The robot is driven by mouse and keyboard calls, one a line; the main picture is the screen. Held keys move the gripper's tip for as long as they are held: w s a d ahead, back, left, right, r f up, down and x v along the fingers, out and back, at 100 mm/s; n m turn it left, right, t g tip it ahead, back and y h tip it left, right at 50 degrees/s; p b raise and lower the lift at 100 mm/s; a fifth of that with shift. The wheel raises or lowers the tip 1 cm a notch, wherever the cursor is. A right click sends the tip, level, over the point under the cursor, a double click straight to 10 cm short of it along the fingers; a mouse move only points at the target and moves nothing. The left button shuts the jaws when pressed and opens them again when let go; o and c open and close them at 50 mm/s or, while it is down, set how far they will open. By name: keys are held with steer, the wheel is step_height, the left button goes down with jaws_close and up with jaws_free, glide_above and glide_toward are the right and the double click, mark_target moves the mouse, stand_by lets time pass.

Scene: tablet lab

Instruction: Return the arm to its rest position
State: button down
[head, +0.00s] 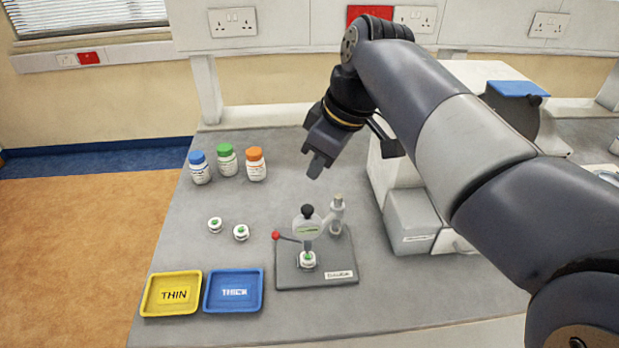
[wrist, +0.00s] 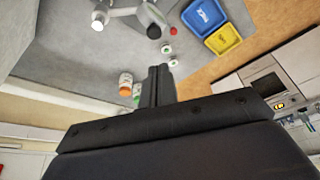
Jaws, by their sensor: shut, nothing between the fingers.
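My gripper (head: 318,166) is shut and empty. It hangs in the air above the grey bench, behind the thickness gauge (head: 308,228) in the head view. My arm reaches in from the right and bends down at the wrist. In the wrist view the shut fingers of my gripper (wrist: 159,70) point toward the bench, with nothing between them. The gauge stands on a dark base plate (head: 318,280), and a small white and green tablet piece (head: 308,260) sits under its tip.
Two similar pieces (head: 215,225) (head: 241,232) lie on the bench left of the gauge. Blue, green and orange-capped bottles (head: 227,160) stand behind them. A yellow THIN tray (head: 172,312) and a blue THICK tray (head: 234,309) sit in front. A grey-white machine (head: 410,220) stands to the right.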

steer(key=shift+s+d+r, duration=0.1)
steer(key=shift+r, duration=0.35)
steer(key=shift+f, duration=0.1)
steer(key=x, duration=1)
steer(key=shift+f, duration=0.3)
steer(key=shift+r, duration=0.1)
steer(key=v, duration=1)
glide_above(301, 218)
step_height(301, 218, down, 10)
steer(key=shift+r, duration=0.2)
steer(key=w+m+t+h+p, duration=0.1)
steer(key=w+m+h+p, duration=0.3)
steer(key=w+m, duration=1)
steer(key=shift+w+t+p, duration=0.3)
steer(key=shift+p, duration=0.9)
